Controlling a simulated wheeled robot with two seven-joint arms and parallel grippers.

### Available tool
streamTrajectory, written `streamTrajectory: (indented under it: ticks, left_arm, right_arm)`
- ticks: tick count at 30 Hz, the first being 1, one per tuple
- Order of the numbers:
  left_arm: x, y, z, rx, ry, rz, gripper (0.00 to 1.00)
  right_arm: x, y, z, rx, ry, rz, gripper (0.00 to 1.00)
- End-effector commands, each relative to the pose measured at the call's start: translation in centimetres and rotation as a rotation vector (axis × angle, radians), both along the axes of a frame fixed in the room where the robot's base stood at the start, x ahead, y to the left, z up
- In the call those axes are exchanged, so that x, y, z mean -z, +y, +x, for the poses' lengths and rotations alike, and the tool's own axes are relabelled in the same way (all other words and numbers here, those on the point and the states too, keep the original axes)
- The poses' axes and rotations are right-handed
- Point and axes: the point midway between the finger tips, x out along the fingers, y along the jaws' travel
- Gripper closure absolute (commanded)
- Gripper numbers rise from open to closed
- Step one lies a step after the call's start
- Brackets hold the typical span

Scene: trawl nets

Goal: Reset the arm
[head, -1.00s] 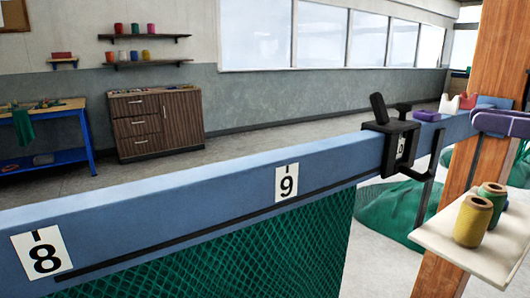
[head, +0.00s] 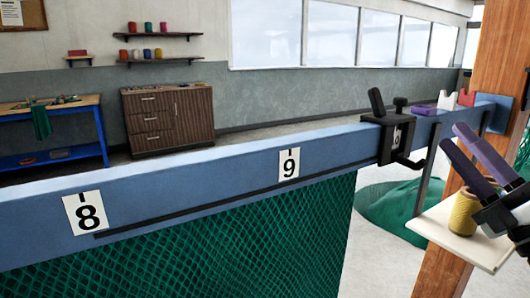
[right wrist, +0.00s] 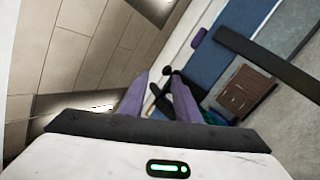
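My right gripper (head: 454,136) is in the head view at the right, over the small white shelf by the wooden post. Its two purple fingers point up and to the left, with a gap between them and nothing held. In the right wrist view both purple fingers (right wrist: 160,76) stand apart with nothing between them. A yellow spool (head: 463,216) stands upright on the white shelf (head: 455,240), partly hidden behind the gripper.
A long blue beam (head: 190,175) with number plates crosses the view, a green net (head: 250,235) hanging below. A black clamp (head: 396,138) sits on the beam, left of the gripper. A wooden post (head: 487,55) rises at the right. A purple item (head: 424,109) lies on the beam.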

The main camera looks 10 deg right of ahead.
Motion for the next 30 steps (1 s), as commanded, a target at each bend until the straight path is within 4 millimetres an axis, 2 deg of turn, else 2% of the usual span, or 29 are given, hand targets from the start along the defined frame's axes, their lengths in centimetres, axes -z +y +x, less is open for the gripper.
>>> streamTrajectory:
  ticks: [1, 2, 4, 8, 9, 11, 12, 15, 18, 21, 24, 30]
  left_arm:
    - [0.1, 0.0, -0.1, 0.000, 0.003, 0.001, 1.00]
    - [0.1, 0.0, -0.2, 0.000, 0.005, 0.000, 1.00]
    - [0.2, 0.0, -0.3, 0.001, 0.007, 0.000, 1.00]
    - [0.2, 0.0, -0.3, 0.001, 0.008, 0.000, 1.00]
    - [0.2, 0.0, -0.3, 0.001, 0.009, 0.001, 1.00]
    - [0.2, 0.0, -0.3, 0.001, 0.009, 0.001, 1.00]
    - [0.2, 0.0, -0.3, 0.001, 0.009, 0.001, 1.00]
    - [0.2, 0.0, -0.3, 0.001, 0.009, 0.001, 1.00]
    - [0.2, 0.0, -0.4, 0.001, 0.009, 0.001, 1.00]
    - [0.2, 0.0, -0.4, 0.001, 0.009, 0.001, 1.00]
    - [0.2, 0.0, -0.4, 0.001, 0.009, 0.001, 1.00]
    - [0.2, 0.0, -0.3, 0.001, 0.008, 0.001, 1.00]
  right_arm:
    - [3.0, -0.6, 0.6, 0.022, 0.073, 0.163, 0.71]
    - [4.6, -1.0, 0.9, 0.040, 0.116, 0.257, 0.71]
    - [9.3, -1.9, 1.3, 0.090, 0.229, 0.472, 0.71]
    - [19.2, -1.9, 0.4, 0.199, 0.462, 0.831, 0.71]
    - [22.1, -1.4, -0.3, 0.235, 0.533, 0.925, 0.71]
    - [26.4, -0.4, -1.7, 0.289, 0.641, 1.053, 0.71]
    - [29.1, 0.4, -2.9, 0.328, 0.714, 1.131, 0.71]
    - [35.1, 3.3, -6.4, 0.423, 0.898, 1.306, 0.71]
    - [39.5, 6.4, -10.1, 0.510, 1.064, 1.434, 0.71]
    - [42.2, 8.9, -13.3, 0.579, 1.191, 1.517, 0.71]
    - [44.0, 11.2, -16.1, 0.638, 1.299, 1.573, 0.71]
    - [46.1, 15.1, -21.1, 0.735, 1.486, 1.650, 0.71]
